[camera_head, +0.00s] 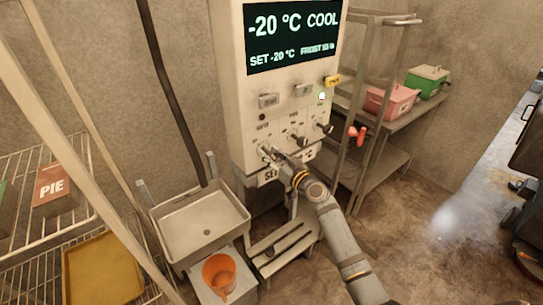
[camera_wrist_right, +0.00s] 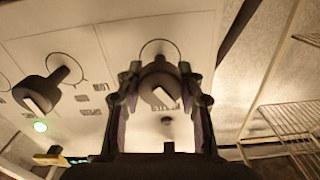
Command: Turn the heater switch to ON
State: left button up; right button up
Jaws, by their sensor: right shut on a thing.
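The control panel (camera_head: 281,100) is a pale box with a dark display reading -20 °C COOL. A row of dark knobs is on its lower front. The leftmost one, under a small label that seems to read HEATER, is the heater switch; my right gripper (camera_head: 268,154) largely covers it in the head view. In the right wrist view the dark heater knob (camera_wrist_right: 158,94) with a pale tip sits between the two fingers of my right gripper (camera_wrist_right: 160,78), which are shut on it. Its ON/OFF marks are too small to read. My left gripper is out of view.
A middle knob (camera_head: 297,138) and a right knob (camera_head: 325,127) sit close by, with a green lamp (camera_head: 322,96) above. A sink (camera_head: 200,222), an orange jug (camera_head: 218,272) and a small step (camera_head: 282,244) are below. A rack with pink (camera_head: 391,101) and green (camera_head: 427,82) boxes stands right.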

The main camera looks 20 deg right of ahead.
jog(key=m, duration=0.6)
jog(key=shift+d+m+b, duration=0.1)
jog(key=shift+m+b, duration=0.2)
jog(key=shift+b, duration=0.1)
jog(key=m, duration=0.3)
jog(key=shift+m, duration=0.3)
jog(key=shift+f+m+p, duration=0.1)
jog(key=shift+m+p, duration=0.2)
jog(key=shift+m, duration=1.2)
jog(key=o, duration=1.2)
jog(key=v, duration=1.2)
